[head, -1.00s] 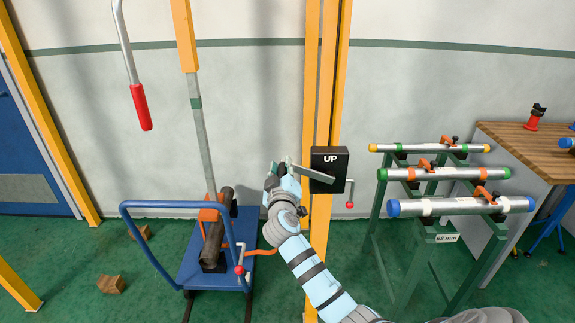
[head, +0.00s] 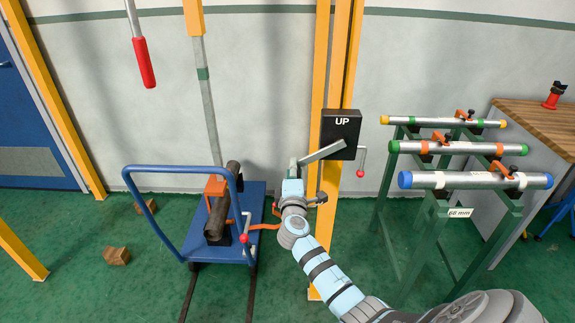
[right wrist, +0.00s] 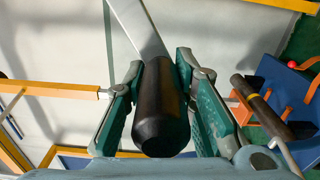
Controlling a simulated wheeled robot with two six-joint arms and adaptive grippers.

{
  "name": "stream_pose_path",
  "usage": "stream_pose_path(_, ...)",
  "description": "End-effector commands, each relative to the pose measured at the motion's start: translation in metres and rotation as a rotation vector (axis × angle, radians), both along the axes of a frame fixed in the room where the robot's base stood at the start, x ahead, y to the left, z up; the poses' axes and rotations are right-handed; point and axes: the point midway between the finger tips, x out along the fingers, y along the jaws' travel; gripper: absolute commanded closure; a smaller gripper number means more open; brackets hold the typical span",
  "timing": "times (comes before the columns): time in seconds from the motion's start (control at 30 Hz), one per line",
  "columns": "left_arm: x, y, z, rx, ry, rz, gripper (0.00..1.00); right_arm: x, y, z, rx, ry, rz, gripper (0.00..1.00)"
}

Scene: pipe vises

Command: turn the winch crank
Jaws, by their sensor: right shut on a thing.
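The winch is a black box marked UP (head: 341,128) on a yellow post. Its flat grey crank arm (head: 322,152) slants down to the left from the box. My right gripper (head: 293,171) is at the crank's outer end, left of the post. In the right wrist view the dark crank handle (right wrist: 160,112) lies between the two green fingers, and the gripper is shut on it. The grey crank arm (right wrist: 138,28) runs up away from the handle there. My left gripper is not in view.
A small red-knobbed lever (head: 361,172) hangs right of the box. A blue cart (head: 258,200) carrying a dark pipe stands left of my right arm. A green rack (head: 432,215) with pipes is at right. A red-handled lever (head: 144,62) hangs upper left.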

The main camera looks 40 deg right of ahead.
Motion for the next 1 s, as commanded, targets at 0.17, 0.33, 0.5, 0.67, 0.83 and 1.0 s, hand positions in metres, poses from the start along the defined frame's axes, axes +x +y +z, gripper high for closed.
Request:
stream_pose_path(0.17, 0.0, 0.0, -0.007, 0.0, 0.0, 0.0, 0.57, -0.009, -0.01, -0.023, -0.101, 0.092, -0.004, 1.0)
stream_pose_path(0.33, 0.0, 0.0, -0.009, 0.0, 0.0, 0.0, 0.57, -0.015, -0.018, -0.033, -0.178, 0.15, -0.005, 1.0)
stream_pose_path(0.5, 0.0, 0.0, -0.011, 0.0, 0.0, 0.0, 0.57, -0.019, -0.023, -0.037, -0.225, 0.185, -0.005, 1.0)
stream_pose_path(0.67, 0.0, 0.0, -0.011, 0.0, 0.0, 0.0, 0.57, -0.02, -0.026, -0.039, -0.245, 0.198, -0.006, 1.0)
stream_pose_path(0.83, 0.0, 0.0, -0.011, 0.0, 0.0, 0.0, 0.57, -0.021, -0.026, -0.039, -0.25, 0.201, -0.006, 1.0)
stream_pose_path(1.0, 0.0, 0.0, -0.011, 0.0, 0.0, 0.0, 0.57, -0.02, -0.026, -0.038, -0.25, 0.2, -0.006, 1.0)
